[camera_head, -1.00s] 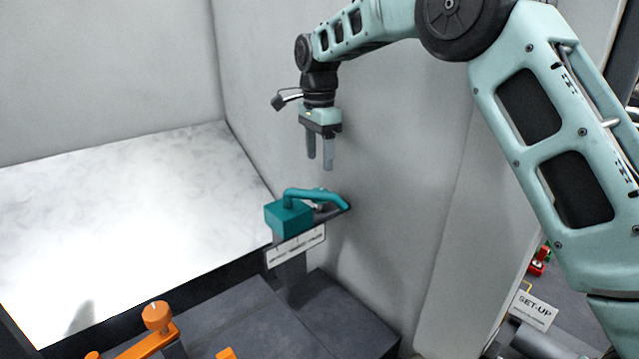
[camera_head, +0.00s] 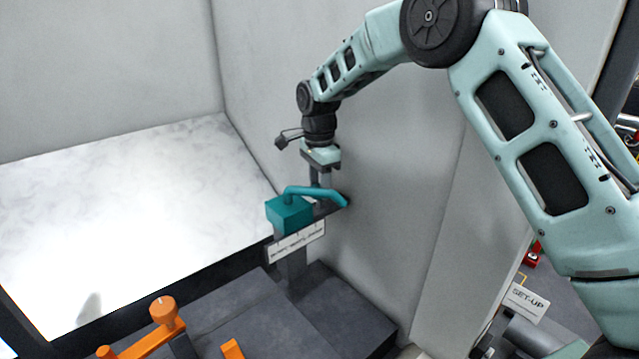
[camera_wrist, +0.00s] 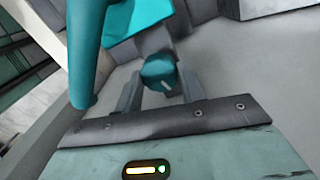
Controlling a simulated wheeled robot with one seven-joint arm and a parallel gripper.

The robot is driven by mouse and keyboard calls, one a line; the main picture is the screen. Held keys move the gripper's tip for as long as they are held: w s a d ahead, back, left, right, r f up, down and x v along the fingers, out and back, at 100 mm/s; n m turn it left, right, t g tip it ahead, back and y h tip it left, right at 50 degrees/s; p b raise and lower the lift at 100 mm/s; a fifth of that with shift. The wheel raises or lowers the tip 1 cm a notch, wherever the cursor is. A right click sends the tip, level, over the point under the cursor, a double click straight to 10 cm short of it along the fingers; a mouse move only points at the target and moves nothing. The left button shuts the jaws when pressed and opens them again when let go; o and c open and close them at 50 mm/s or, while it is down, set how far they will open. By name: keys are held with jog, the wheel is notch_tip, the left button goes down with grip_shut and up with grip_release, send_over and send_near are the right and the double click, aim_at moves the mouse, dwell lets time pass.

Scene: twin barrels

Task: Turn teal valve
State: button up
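The teal valve has a box-shaped body (camera_head: 289,212) and a bent teal handle (camera_head: 325,193) running right from its top. My gripper (camera_head: 321,186) points down at the handle, its fingertips partly hidden by it. In the wrist view, my gripper (camera_wrist: 158,88) has its two fingers apart, with a rounded teal part (camera_wrist: 158,72) showing between them. A thick teal bar (camera_wrist: 87,50) stands close at the left of that view. I cannot tell whether the fingers touch the teal part.
A grey wall (camera_head: 390,200) stands close behind and right of the valve. A white marbled surface (camera_head: 130,200) lies at left. A labelled plate (camera_head: 297,240) is below the valve. An orange handle (camera_head: 150,335) is in the lower left foreground. A SET-UP sign (camera_head: 527,300) is at lower right.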

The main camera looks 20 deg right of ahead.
jog(key=shift+c, duration=1)
jog(key=n+b, duration=0.1)
jog(key=n, duration=0.2)
jog(key=shift+n, duration=0.4)
jog(key=n, duration=0.3)
jog(key=shift+n+b, duration=0.3)
jog(key=n, duration=0.3)
jog(key=shift+n, duration=0.3)
jog(key=shift+r+n+b, duration=0.1)
jog(key=shift+n+b, duration=0.3)
jog(key=shift+n, duration=1.5)
jog(key=o, duration=1)
